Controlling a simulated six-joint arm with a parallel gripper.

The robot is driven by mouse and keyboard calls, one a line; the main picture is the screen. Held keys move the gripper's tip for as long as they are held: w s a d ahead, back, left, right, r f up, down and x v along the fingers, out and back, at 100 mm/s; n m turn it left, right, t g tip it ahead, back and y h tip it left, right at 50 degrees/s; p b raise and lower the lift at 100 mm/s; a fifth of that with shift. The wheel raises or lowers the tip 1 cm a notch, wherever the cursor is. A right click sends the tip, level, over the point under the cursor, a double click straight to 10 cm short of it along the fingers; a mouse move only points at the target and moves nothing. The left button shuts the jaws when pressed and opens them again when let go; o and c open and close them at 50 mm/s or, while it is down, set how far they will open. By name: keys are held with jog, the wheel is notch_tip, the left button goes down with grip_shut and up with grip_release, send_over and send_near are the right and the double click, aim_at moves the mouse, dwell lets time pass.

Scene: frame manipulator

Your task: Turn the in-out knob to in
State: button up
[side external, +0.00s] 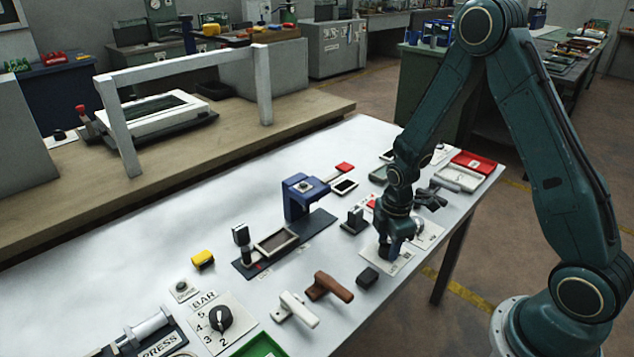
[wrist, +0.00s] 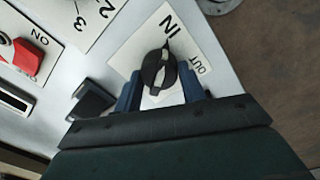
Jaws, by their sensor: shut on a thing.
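The in-out knob (wrist: 158,70) is round and black with a light streak across it, on a white plate (wrist: 128,58) in the wrist view. The plate reads IN above the knob and OUT to its right. The knob's ridge runs roughly up the picture, leaning toward IN; its exact pointing is hard to tell. My gripper (wrist: 161,88) has a blue finger on each side of the knob and is shut on it. In the side view my gripper (side external: 391,248) points down over the plate (side external: 398,266), and the knob is hidden there.
A black block (wrist: 91,99) lies left of the plate in the wrist view. A red switch (wrist: 27,56) marked ON and a numbered plate (wrist: 90,18) are further left. In the side view, brown (side external: 330,288) and white (side external: 296,309) handles stand nearer the camera.

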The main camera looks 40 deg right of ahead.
jog(key=shift+n, duration=0.3)
jog(key=o, duration=1)
jog(key=shift+r, duration=0.2)
jog(key=r, duration=1.3)
jog(key=shift+s+a+r, duration=0.1)
jog(key=shift+s+r, duration=0.15)
jog(key=shift+s, duration=0.05)
